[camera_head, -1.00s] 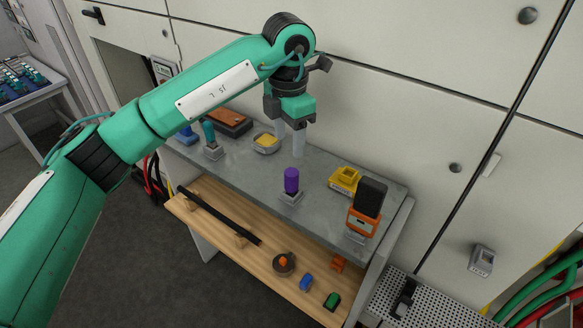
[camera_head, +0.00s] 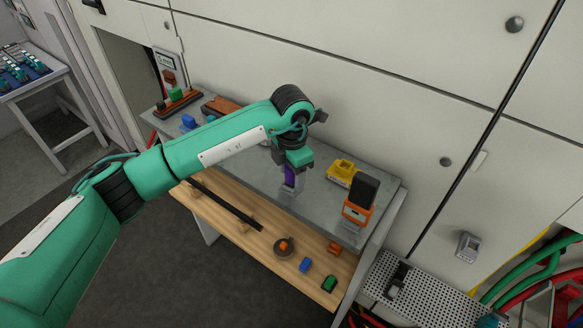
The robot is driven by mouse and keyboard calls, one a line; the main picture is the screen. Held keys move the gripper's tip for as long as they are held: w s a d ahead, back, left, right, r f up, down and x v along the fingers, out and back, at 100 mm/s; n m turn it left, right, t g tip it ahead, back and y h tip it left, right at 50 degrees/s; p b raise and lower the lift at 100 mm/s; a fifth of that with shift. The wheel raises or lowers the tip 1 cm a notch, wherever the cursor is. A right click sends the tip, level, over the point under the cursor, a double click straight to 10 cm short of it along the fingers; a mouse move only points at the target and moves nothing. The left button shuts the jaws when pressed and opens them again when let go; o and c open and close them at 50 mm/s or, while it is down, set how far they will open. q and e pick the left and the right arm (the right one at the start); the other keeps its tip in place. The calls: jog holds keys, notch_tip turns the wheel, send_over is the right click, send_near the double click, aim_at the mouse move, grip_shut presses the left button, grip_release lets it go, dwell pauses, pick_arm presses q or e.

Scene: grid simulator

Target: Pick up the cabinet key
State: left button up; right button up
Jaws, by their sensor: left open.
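My left gripper (camera_head: 293,182) points down over the grey tabletop, with its jaws open. Its fingers are at a purple upright piece (camera_head: 290,176) in a small grey stand (camera_head: 288,192). The gripper hides the top of the piece, and I cannot tell whether the fingers touch it. No item is clearly recognisable as the cabinet key. My right gripper is not in view.
On the grey table (camera_head: 320,208) stand a yellow item (camera_head: 342,172) and an orange-and-black device (camera_head: 360,200). A wooden shelf (camera_head: 225,216) below holds a black bar (camera_head: 225,205) and several small coloured pieces. My left arm hides part of the table's left side.

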pick_arm(q)
jog(key=shift+f, duration=0.3)
jog(key=c, duration=1.1)
jog(key=shift+o, duration=0.2)
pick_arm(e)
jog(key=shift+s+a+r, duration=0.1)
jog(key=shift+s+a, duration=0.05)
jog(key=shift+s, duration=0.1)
pick_arm(q)
jog(key=shift+r, duration=0.2)
